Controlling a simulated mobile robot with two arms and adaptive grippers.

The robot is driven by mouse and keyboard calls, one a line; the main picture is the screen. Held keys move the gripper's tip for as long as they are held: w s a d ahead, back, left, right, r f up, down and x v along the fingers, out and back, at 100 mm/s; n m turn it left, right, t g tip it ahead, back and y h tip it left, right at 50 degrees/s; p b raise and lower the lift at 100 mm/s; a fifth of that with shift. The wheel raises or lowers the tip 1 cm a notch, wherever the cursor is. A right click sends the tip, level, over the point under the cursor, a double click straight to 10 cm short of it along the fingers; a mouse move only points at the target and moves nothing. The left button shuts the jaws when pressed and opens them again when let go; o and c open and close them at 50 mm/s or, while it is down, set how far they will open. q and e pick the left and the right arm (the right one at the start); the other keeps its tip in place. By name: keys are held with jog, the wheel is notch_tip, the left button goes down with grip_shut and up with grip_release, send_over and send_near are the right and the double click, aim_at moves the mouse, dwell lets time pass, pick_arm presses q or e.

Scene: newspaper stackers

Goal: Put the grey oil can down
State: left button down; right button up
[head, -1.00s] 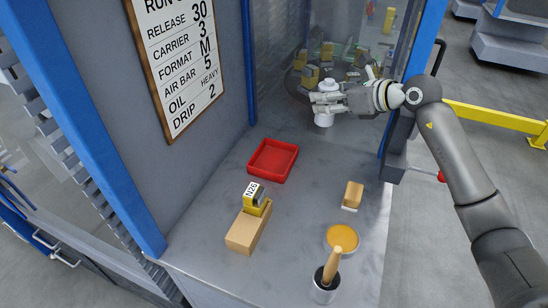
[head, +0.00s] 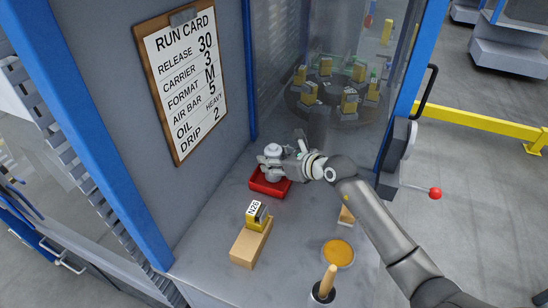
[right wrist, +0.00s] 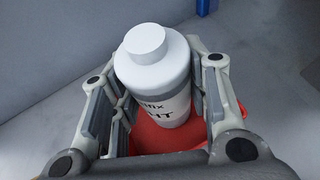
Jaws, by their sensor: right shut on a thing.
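The oil can (head: 273,149) is a pale grey-white bottle with a round cap, a grey band and a label ending in "HT", as the right wrist view (right wrist: 155,70) shows. My right gripper (head: 268,163) is shut around its sides and holds it upright. The can is over or in the red tray (head: 268,189); the gripper hides its base in the head view. In the right wrist view, red tray surface (right wrist: 150,138) shows around the can's lower end. I cannot tell whether the base touches the tray. My left gripper is not in view.
A yellow N26 piece (head: 257,214) sits on a wooden block (head: 249,246). An amber dish (head: 338,252) and a pot with a wooden handle (head: 327,283) stand nearer. A small tan block (head: 346,216) is partly behind my arm. A red-knobbed lever (head: 435,193) juts out right.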

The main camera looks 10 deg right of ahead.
jog(key=shift+f, duration=0.35)
jog(key=shift+f, duration=0.1)
jog(key=o, duration=1)
jog(key=shift+o, duration=0.2)
jog(key=b+v, duration=0.2)
jog(key=v, duration=1)
